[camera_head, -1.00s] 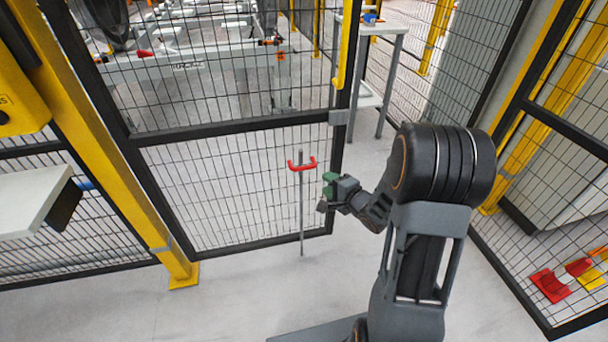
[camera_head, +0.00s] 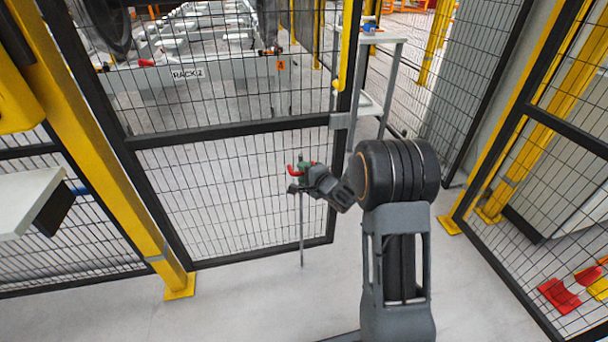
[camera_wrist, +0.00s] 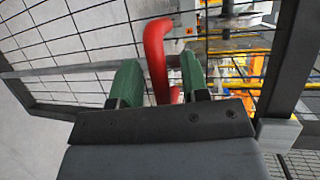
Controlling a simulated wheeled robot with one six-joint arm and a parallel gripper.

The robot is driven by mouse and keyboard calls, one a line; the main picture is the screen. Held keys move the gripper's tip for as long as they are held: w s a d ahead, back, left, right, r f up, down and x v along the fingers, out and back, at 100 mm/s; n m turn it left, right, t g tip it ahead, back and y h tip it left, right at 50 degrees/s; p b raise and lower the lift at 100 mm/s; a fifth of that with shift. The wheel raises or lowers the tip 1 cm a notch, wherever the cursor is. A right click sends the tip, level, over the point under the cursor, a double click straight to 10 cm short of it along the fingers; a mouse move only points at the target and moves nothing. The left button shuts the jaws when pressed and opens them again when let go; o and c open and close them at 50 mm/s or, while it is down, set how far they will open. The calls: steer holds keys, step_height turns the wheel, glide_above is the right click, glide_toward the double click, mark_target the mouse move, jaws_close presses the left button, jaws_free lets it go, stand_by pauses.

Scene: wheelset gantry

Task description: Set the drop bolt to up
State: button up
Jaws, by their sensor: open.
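The drop bolt is a thin grey vertical rod (camera_head: 301,232) on the mesh gate (camera_head: 225,195), with a red handle (camera_head: 291,170) at its top. The rod's lower end is near the floor. In the wrist view the red handle (camera_wrist: 157,52) stands between the two green fingers of my gripper (camera_wrist: 158,80). The fingers are open, with a visible gap on the left side of the handle. In the head view my gripper (camera_head: 302,172) is at the handle and hides part of it.
The gate's dark frame and a yellow post (camera_head: 110,165) stand to the left. Mesh panels close off the right, with red and yellow items (camera_head: 560,296) on the floor there. The floor in front is clear.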

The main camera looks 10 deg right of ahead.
steer(key=shift+c, duration=0.4)
jaws_close()
